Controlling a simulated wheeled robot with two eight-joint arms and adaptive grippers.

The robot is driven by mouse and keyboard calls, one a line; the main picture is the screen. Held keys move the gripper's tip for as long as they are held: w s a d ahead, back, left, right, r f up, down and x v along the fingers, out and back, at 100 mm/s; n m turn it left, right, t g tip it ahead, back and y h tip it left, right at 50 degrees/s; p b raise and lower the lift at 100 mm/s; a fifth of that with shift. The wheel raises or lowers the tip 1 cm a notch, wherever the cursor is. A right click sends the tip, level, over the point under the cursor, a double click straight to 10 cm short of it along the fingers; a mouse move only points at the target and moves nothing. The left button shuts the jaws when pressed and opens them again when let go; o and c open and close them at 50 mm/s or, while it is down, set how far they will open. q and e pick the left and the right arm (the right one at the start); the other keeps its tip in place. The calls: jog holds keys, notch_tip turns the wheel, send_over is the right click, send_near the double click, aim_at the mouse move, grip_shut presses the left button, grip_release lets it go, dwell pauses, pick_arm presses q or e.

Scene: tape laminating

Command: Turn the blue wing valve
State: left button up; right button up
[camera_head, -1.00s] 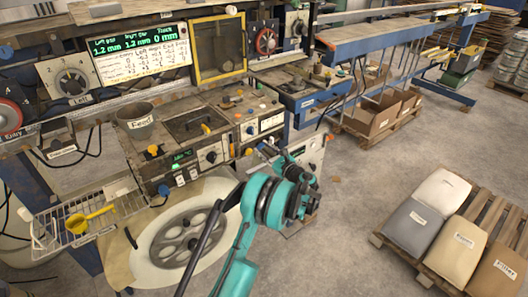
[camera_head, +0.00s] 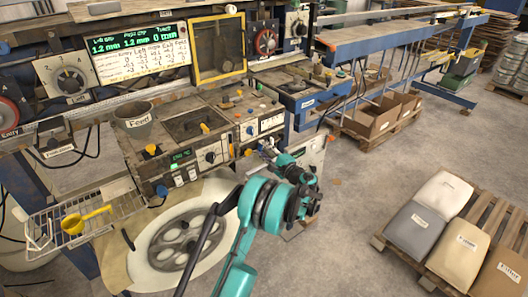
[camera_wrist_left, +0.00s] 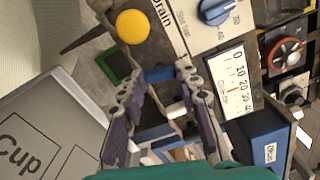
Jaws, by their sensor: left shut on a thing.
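The blue wing valve (camera_wrist_left: 160,75) shows as a short blue bar between my left fingertips in the left wrist view, next to a round yellow knob. My left gripper (camera_wrist_left: 158,76) is shut on it, one finger on each side. The fingers hide the valve's ends, and its stem cannot be made out. In the head view my left gripper (camera_head: 264,149) is small, at the front of the console below the dial panel (camera_head: 271,123). The valve is too small to tell there. My right gripper is not in view.
A blue knob (camera_wrist_left: 214,10) and a printed scale (camera_wrist_left: 228,82) are close to the gripper, with a blue box (camera_wrist_left: 262,143) to the right. A wire rack with a yellow scoop (camera_head: 85,219) is at the left. Bags (camera_head: 458,252) lie on a pallet at the right.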

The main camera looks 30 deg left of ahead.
pick_arm(q)
jog(key=shift+n, duration=1.6)
jog(key=o, duration=0.9)
jog(key=shift+c, duration=0.2)
jog(key=shift+d, duration=0.1)
jog(key=v, duration=1.1)
jog(key=shift+s+d, duration=0.15)
jog(key=shift+d, duration=0.25)
